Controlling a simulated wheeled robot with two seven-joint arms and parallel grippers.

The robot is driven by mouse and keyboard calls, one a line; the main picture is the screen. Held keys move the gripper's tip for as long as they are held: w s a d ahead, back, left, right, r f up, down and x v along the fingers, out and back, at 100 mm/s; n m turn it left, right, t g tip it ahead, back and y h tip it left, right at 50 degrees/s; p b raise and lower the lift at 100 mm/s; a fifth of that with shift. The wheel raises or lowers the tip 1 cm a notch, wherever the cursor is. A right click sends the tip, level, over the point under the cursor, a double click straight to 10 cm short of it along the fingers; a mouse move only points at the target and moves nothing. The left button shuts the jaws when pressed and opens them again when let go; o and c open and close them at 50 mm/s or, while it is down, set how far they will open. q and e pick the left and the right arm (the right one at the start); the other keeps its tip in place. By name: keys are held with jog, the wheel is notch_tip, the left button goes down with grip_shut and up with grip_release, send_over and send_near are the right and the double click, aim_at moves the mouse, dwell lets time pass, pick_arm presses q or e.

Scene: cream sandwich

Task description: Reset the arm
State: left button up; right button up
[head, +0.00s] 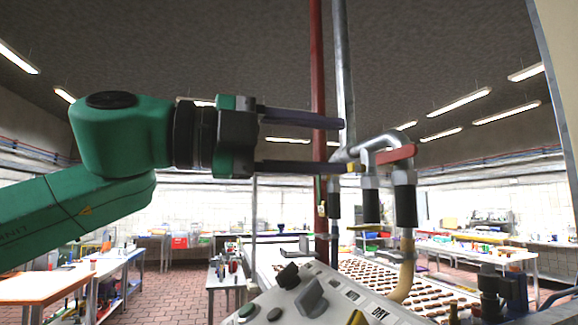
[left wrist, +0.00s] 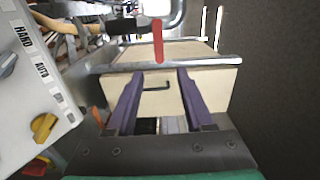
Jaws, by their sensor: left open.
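My left arm, green with a black wrist, comes in from the left of the head view. My left gripper (head: 342,145) is open and empty, held high and pointing right. Its two dark fingers lie apart, with their tips beside the metal pipes in the picture. In the left wrist view the purple fingers of the gripper (left wrist: 160,73) are spread, with nothing between them. A pale box with a black handle (left wrist: 205,88) shows beyond them; I cannot tell its distance. My right gripper is not seen.
A red valve lever (head: 396,155) on bent pipes is near the fingertips; the red lever also shows in the left wrist view (left wrist: 157,40). A control panel (head: 312,297) with knobs stands below. A conveyor (head: 385,278) carries rows of brown pieces. Worktables (head: 40,289) stand farther off.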

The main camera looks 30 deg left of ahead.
pick_arm(q)
jog(key=v, duration=0.4)
jog(key=shift+a+b, duration=0.1)
jog(key=shift+b, duration=0.25)
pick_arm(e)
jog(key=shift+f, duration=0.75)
